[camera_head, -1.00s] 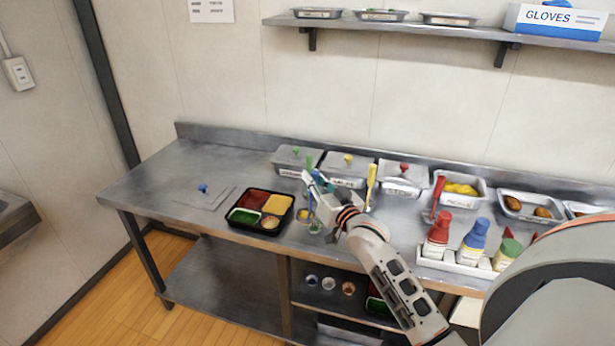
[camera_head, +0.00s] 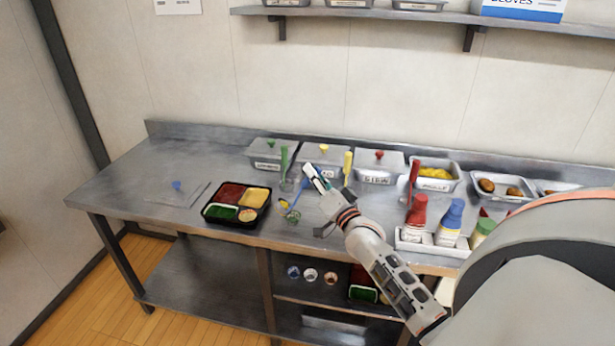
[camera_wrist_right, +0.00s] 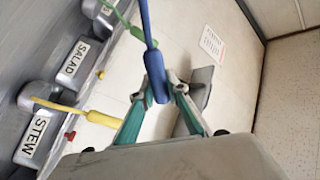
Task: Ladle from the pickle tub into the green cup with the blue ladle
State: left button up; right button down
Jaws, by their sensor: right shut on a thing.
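My right gripper (camera_head: 318,178) is shut on the handle of the blue ladle (camera_head: 297,195), which also shows between the fingers in the right wrist view (camera_wrist_right: 152,60). The ladle slants down to the left in the head view. A small yellow patch (camera_head: 283,203) shows at its lower end, just above the greenish cup (camera_head: 292,216) near the table's front edge. I cannot tell whether the yellow is in the ladle or the cup. The pickle tub (camera_head: 437,185) stands open at the back right, with yellow contents. My left gripper is not in view.
Green (camera_head: 284,160), yellow (camera_head: 347,167) and red (camera_head: 411,183) ladles stand upright around the gripper. A black compartment tray (camera_head: 210,217) lies left of the cup. Squeeze bottles (camera_head: 449,224) stand right. A lid with a blue knob (camera_head: 177,186) lies on the clear left side.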

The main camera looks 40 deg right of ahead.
jog(key=shift+s+d+f+m+b, duration=0.1)
jog(key=shift+d+f+m+b, duration=0.25)
jog(key=shift+f, duration=0.2)
jog(key=shift+d+f+m, duration=0.1)
jog(key=shift+f+m, duration=0.05)
jog(key=shift+m, duration=0.1)
pick_arm(q)
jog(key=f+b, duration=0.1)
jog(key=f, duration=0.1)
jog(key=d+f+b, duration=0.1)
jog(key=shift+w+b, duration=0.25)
jog(key=shift+b, duration=0.1)
pick_arm(e)
jog(key=s+d+f+m+h, duration=0.1)
jog(key=d+f+m+h, duration=0.1)
jog(key=m, duration=0.4)
notch_tip(320, 180, down, 3)
jog(key=shift+s+d+r+m+h, duration=0.1)
jog(key=shift+s+d+m+h, duration=0.15)
jog(key=shift+d, duration=0.65)
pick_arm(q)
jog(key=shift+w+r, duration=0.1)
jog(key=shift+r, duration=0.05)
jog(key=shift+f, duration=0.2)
